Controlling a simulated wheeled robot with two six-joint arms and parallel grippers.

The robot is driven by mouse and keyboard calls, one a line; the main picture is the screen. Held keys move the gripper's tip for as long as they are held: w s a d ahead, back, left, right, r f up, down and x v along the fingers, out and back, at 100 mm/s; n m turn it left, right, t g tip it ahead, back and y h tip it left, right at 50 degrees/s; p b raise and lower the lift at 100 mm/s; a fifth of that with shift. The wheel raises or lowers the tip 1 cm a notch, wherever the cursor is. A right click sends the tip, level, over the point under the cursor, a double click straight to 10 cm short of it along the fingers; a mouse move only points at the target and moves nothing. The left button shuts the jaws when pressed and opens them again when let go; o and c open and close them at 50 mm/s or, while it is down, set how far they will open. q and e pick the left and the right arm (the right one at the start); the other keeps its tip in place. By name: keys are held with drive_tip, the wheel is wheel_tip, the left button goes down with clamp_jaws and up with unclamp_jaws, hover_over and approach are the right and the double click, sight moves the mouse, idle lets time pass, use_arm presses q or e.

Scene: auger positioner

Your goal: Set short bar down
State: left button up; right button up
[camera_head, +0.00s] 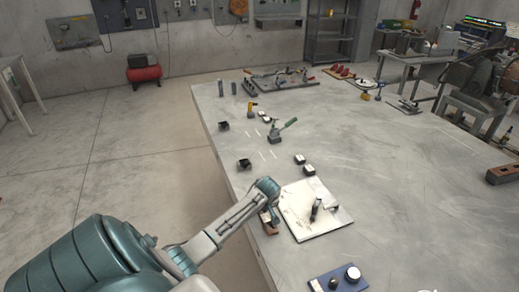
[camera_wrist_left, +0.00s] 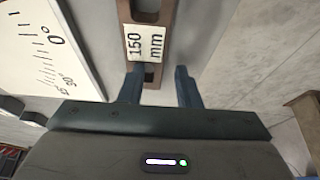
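The short bar (camera_wrist_left: 152,70) is brown with slots and a white "150 mm" label. In the left wrist view it runs up from between the fingers to the top edge. In the head view its brown side (camera_head: 269,230) shows at the table's left edge, under my left gripper (camera_head: 268,212). In the wrist view the fingers of my left gripper (camera_wrist_left: 160,88) stand apart on either side of the bar's near end. A gap shows at the right finger; the left finger overlaps the bar's edge. The bar seems to lie on the table, though its underside is hidden. My right gripper is out of view.
A white board with angle marks (camera_head: 298,222) lies right beside the bar; it carries a small black part (camera_head: 315,210). The grey table (camera_head: 400,180) is mostly clear to the right. Its left edge is close to the bar.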

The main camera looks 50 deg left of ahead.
sight(264, 222)
use_arm(q)
drive_tip(key=shift+r, duration=0.1)
drive_tip(key=b+v, duration=0.1)
drive_tip(key=v, duration=1.1)
drive_tip(key=shift+b, duration=0.35)
idle(0.5)
